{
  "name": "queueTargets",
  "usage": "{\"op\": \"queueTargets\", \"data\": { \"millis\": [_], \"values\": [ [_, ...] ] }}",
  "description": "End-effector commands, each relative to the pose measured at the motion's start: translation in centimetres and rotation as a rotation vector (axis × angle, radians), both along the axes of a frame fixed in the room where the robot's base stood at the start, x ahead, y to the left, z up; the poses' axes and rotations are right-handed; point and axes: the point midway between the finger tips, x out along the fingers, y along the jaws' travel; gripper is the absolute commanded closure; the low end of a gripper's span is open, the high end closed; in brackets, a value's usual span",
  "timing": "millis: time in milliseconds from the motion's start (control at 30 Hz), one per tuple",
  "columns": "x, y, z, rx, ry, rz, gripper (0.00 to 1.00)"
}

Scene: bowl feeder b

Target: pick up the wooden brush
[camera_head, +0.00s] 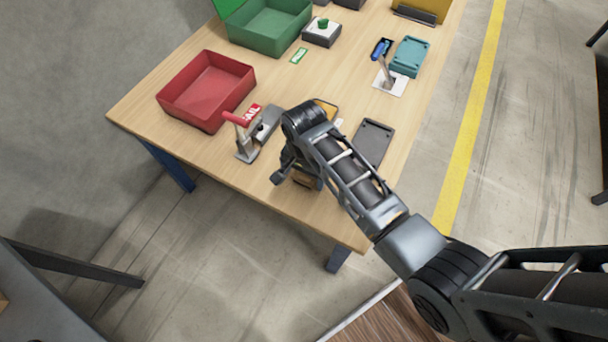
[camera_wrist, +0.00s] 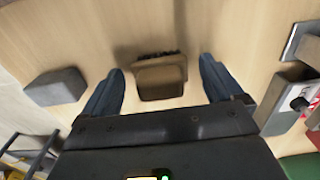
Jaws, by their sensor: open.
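The wooden brush (camera_wrist: 161,80) is a small brown block with a dark bristle edge along its far side. In the wrist view it lies on the table between my gripper's two fingers, with a visible gap on each side. My gripper (camera_wrist: 161,66) is open, pointing down over the brush; the fingers do not touch it. In the head view my gripper (camera_head: 294,172) is near the front edge of the table, and a brown part of the brush (camera_head: 304,180) shows beneath it. The rest is hidden by my gripper and arm.
A toggle clamp (camera_head: 243,138) with a red handle stands left of my gripper. Behind it is a red tray (camera_head: 190,105). A dark grey plate (camera_head: 372,144) lies to the right. In the wrist view a grey block (camera_wrist: 57,88) sits left of my fingers.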

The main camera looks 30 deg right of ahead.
Motion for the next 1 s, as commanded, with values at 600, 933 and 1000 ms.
{"op": "queueTargets", "data": {
  "millis": [600, 933, 1000],
  "values": [
    [0.00, 0.00, 0.03, 0.000, 0.000, 0.000, 0.61],
    [0.01, 0.00, 0.14, 0.000, 0.000, 0.000, 0.68],
    [0.03, 0.01, 0.39, 0.000, -0.001, 0.000, 0.68]
  ]
}}
